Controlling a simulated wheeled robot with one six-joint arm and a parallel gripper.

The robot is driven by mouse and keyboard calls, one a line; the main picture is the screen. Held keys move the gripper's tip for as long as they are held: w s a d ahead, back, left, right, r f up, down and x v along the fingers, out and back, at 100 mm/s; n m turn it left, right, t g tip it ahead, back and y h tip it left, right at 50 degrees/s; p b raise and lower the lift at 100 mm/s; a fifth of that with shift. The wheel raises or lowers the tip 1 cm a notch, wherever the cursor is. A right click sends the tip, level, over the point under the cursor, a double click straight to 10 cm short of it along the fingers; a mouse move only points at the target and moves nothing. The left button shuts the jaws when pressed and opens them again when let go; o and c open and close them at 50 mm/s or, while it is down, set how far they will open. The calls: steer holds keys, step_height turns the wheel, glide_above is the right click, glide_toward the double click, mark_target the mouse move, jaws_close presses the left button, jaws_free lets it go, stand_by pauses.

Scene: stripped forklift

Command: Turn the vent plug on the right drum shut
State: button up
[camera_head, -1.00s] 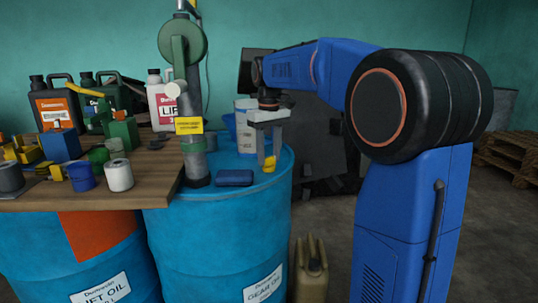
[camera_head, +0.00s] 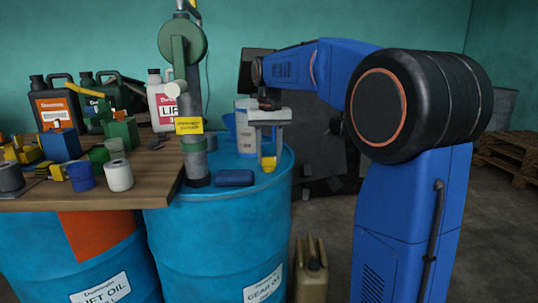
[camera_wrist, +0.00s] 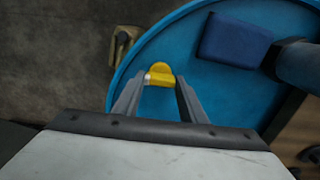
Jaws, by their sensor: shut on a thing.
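The right drum (camera_head: 215,245) is blue, labelled gear oil, and stands below my arm. Its yellow vent plug (camera_head: 269,164) sits near the right edge of the drum top. In the wrist view the plug (camera_wrist: 159,75) shows a winged yellow head between the fingertips. My gripper (camera_head: 268,152) points down from above. In the wrist view my gripper (camera_wrist: 160,80) is shut on the plug, one finger on each side. The plug's lower part is hidden.
A dark blue block (camera_head: 234,178) lies on the drum top left of the plug. A pump post (camera_head: 194,150) with a yellow tag rises beside it. A pale jug (camera_head: 247,130) stands behind. A wooden board (camera_head: 90,185) with containers is at left.

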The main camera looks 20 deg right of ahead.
mark_target(269, 157)
stand_by(0.4)
steer(key=o, duration=1.1)
steer(key=shift+c, duration=0.2)
step_height(269, 157, up, 17)
steer(key=shift+r, duration=0.2)
steer(key=s+a+f+n+t, duration=0.1)
steer(key=s+a+f+t, duration=0.1)
steer(key=s+f, duration=1.4)
steer(key=s+a+f+n+t, duration=0.2)
steer(key=s+f, duration=1.5)
steer(key=s, duration=0.1)
steer(key=shift+a+f+n+t, duration=0.25)
steer(key=shift+f+n+t, duration=0.05)
steer(key=shift+t, duration=0.1)
